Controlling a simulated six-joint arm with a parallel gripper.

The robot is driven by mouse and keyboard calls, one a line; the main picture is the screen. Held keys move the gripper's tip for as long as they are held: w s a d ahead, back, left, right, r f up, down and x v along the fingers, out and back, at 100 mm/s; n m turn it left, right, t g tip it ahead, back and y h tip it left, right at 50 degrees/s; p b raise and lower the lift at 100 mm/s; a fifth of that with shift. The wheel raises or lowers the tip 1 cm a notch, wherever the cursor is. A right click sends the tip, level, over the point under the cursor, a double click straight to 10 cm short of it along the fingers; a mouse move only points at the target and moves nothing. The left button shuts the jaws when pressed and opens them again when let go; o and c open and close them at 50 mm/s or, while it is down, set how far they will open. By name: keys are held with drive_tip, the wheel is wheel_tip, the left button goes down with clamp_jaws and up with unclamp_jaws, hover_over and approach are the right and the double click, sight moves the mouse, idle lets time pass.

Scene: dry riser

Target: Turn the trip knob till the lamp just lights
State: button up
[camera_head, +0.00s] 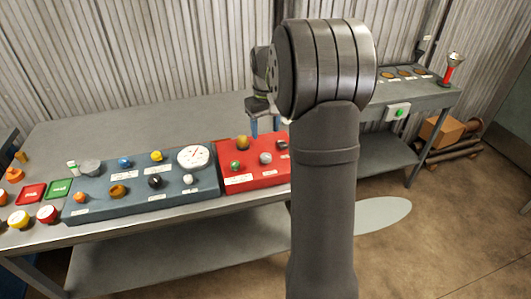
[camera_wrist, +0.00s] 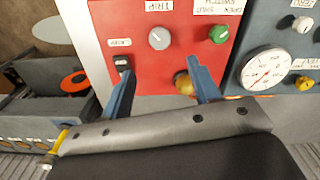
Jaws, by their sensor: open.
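The trip knob (camera_wrist: 159,38) is a round grey knob with a pale mark on the red panel (camera_wrist: 150,75), with a TRIP label beside it. It also shows in the head view (camera_head: 265,158). An amber dome (camera_head: 242,142), which looks like the lamp, is on the same panel; it looks dull, with no clear glow. In the wrist view the dome (camera_wrist: 183,86) is partly hidden by a finger. My gripper (camera_wrist: 159,68) is open and empty, its blue fingers apart above the panel. The knob is beyond the fingertips, not between them.
A green knob (camera_wrist: 219,34) and a black switch (camera_wrist: 122,64) flank the trip knob. A blue-grey panel (camera_head: 205,187) with a white dial (camera_head: 194,157) and several knobs adjoins the red one. The bench (camera_head: 150,112) behind the panels is clear.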

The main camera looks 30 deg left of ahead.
sight(266, 155)
wheel_tip(266, 155, down, 10)
drive_tip(key=shift+f, duration=0.15)
idle(0.3)
drive_tip(key=c, duration=1)
